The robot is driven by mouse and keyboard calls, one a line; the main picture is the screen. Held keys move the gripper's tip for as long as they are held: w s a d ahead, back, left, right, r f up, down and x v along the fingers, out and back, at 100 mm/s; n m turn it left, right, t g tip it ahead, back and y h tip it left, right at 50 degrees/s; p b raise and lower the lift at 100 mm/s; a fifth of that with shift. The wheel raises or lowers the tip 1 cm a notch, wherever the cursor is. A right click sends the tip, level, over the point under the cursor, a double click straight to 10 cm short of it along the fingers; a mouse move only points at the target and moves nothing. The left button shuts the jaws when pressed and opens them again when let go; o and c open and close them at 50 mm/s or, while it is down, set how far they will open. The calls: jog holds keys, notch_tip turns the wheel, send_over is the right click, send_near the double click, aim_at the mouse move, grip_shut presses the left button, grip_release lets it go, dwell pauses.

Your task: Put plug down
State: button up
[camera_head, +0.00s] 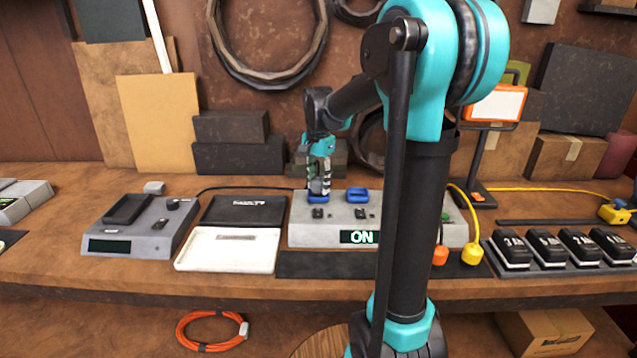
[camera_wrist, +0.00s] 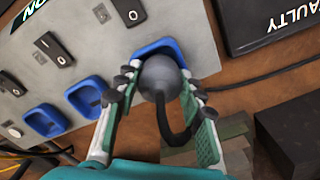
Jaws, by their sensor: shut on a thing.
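My gripper (camera_head: 319,190) points down at the leftmost blue socket of the grey power box (camera_head: 428,235), which has a lit "ON" display. In the wrist view my gripper (camera_wrist: 158,85) is shut on a round dark grey plug (camera_wrist: 162,75) with a black cable (camera_wrist: 177,135). The plug is at the blue socket (camera_wrist: 178,48) and covers part of it; I cannot tell if it is seated. Two more blue sockets, a middle one (camera_wrist: 88,95) and a far one (camera_wrist: 44,121), look empty. In the head view the plug is mostly hidden by my fingers.
A black "FAULTY" tray (camera_head: 243,211) and a white tray (camera_head: 226,250) lie left of the box. A grey device (camera_head: 140,225) stands further left. Several black batteries (camera_head: 548,248) and yellow and orange plugs (camera_head: 472,256) are at right. Dark blocks (camera_head: 232,142) stand behind.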

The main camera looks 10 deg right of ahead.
aim_at(319, 179)
jog(key=shift+f, duration=0.3)
jog(key=o, duration=1.2)
jog(key=shift+r, duration=0.1)
notch_tip(319, 179, up, 12)
jog(key=shift+r, duration=0.25)
